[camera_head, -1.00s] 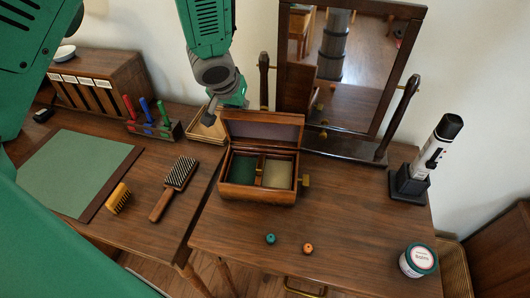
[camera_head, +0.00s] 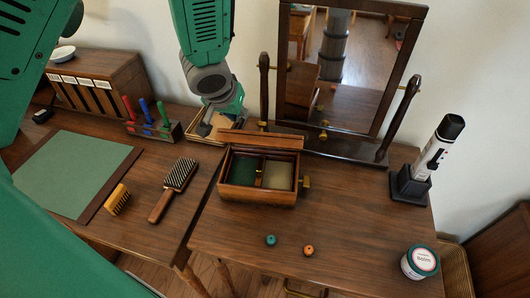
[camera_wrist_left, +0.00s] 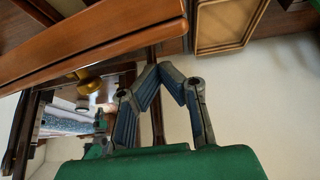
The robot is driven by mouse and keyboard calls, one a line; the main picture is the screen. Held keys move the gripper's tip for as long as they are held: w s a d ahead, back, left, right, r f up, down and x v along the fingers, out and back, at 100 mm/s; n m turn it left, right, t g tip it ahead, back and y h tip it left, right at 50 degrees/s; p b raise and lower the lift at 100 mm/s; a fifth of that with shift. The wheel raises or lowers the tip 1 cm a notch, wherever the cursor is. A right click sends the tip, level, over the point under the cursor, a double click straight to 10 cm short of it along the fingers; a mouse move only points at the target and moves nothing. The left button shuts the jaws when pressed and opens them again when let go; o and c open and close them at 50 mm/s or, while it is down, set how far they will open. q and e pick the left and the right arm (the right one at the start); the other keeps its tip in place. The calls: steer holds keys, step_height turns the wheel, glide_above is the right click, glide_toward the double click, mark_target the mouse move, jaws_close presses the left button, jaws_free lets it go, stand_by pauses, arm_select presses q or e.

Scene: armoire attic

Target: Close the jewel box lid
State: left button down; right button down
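The jewel box (camera_head: 257,197) is a wooden box with a green and a beige compartment, on the table in the head view. Its lid (camera_head: 262,140) is raised at the back and shows nearly edge-on, tipped partly forward; the compartments are still exposed. My left gripper (camera_head: 207,122) is behind and left of the lid, empty. In the left wrist view its fingers (camera_wrist_left: 163,72) come together at the tips, beside the wooden lid (camera_wrist_left: 90,45). I cannot tell whether they touch the lid. My right gripper is not in view.
A mirror (camera_head: 340,70) stands behind the box. A wooden tray (camera_head: 208,130) lies behind the gripper. A brush (camera_head: 175,188) is to the left. A teal bead (camera_head: 270,240) and orange bead (camera_head: 308,249) lie in front. A jar (camera_head: 419,261) and black holder (camera_head: 410,186) are right.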

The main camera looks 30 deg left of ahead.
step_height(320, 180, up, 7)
steer(key=p, duration=0.7)
stand_by(0.3)
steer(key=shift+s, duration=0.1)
stand_by(1.7)
